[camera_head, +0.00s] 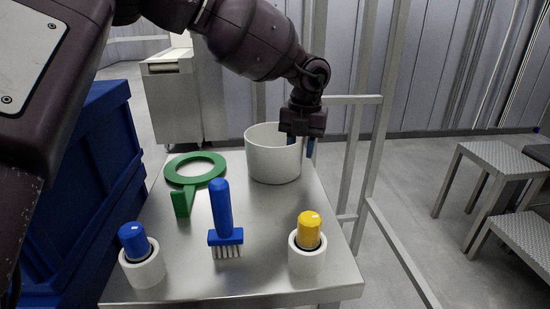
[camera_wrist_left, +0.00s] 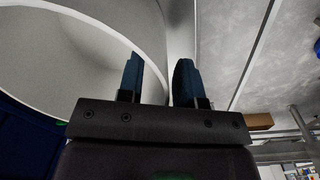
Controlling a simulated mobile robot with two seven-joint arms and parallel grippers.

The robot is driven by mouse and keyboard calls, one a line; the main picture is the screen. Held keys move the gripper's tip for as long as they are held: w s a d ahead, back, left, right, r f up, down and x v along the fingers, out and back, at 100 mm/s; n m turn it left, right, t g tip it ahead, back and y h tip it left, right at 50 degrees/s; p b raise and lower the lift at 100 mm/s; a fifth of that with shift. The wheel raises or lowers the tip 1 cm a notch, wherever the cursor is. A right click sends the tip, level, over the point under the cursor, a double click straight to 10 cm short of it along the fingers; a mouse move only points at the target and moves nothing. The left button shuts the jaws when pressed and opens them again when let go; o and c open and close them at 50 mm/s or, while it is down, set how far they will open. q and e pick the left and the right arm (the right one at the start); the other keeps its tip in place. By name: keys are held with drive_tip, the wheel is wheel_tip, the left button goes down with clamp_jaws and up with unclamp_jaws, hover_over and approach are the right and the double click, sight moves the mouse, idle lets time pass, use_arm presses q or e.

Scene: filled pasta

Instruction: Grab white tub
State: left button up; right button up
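The white tub (camera_head: 272,160) stands upright at the far end of the metal table. My left gripper (camera_head: 301,144) is above its right rim, pointing down, with one finger inside the tub and the other outside. In the left wrist view, the tub's wall (camera_wrist_left: 148,35) passes between the two blue fingertips (camera_wrist_left: 159,78). The fingers are apart, with a visible gap, and do not appear closed on the wall. My right gripper is not in view.
On the metal table (camera_head: 195,270) are a green ring-shaped tool (camera_head: 183,170), a blue-handled brush (camera_head: 222,210), a blue-capped white container (camera_head: 143,268) and a yellow-capped one (camera_head: 307,258). Blue crates (camera_head: 95,180) stand left. A metal frame post (camera_head: 368,120) rises to the right.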

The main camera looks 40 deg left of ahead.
use_arm(q)
clamp_jaws()
drive_tip(key=shift+r, duration=0.15)
